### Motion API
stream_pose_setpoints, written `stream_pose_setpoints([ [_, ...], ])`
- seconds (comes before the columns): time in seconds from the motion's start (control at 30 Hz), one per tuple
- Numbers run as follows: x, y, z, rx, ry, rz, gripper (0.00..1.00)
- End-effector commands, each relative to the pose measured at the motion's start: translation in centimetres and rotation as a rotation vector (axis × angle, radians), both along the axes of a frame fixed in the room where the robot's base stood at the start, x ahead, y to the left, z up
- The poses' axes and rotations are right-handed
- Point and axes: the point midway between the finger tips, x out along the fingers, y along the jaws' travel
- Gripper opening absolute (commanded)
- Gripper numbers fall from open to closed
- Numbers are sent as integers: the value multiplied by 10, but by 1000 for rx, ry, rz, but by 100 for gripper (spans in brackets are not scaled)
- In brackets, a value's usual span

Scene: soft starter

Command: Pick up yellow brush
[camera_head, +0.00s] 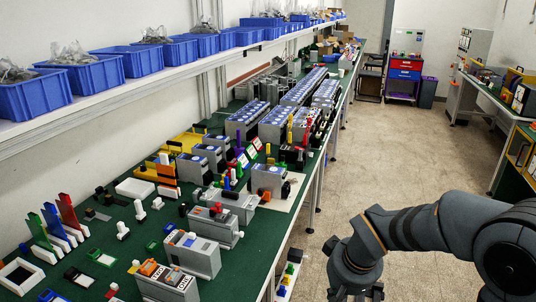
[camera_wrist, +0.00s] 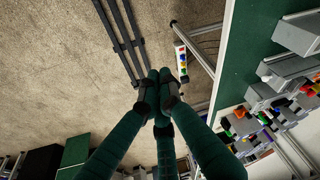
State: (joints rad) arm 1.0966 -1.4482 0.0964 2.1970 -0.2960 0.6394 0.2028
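In the head view, a yellow upright piece (camera_head: 290,128) stands among the grey devices near the middle of the green bench. It is too small to tell whether it is the yellow brush. Green, blue and red upright pieces stand at the bench's left. My gripper hangs below my arm in the bottom right of the head view, mostly cut off and well to the right of the bench. In the wrist view, its dark green fingers (camera_wrist: 160,82) come together at the tips, with nothing seen between them. No yellow brush is clear in the wrist view.
The green bench (camera_head: 262,232) is crowded with grey devices. A white shelf (camera_head: 120,97) with blue bins runs above it. Open floor (camera_head: 400,150) lies to the right of the bench, and another bench stands at far right.

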Motion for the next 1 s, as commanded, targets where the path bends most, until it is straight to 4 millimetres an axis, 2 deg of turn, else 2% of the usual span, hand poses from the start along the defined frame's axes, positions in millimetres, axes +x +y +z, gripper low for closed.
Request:
stream_pose_setpoints([
  [0.07, 0, 0, 0, 0, 0, 0, 0],
  [0.1, 0, 0, 0, 0, 0, 0, 4],
  [0.67, 0, 0, 0, 0, 0, 0, 37],
  [1.0, 5, -1, 2, -11, 3, 21, 38],
])
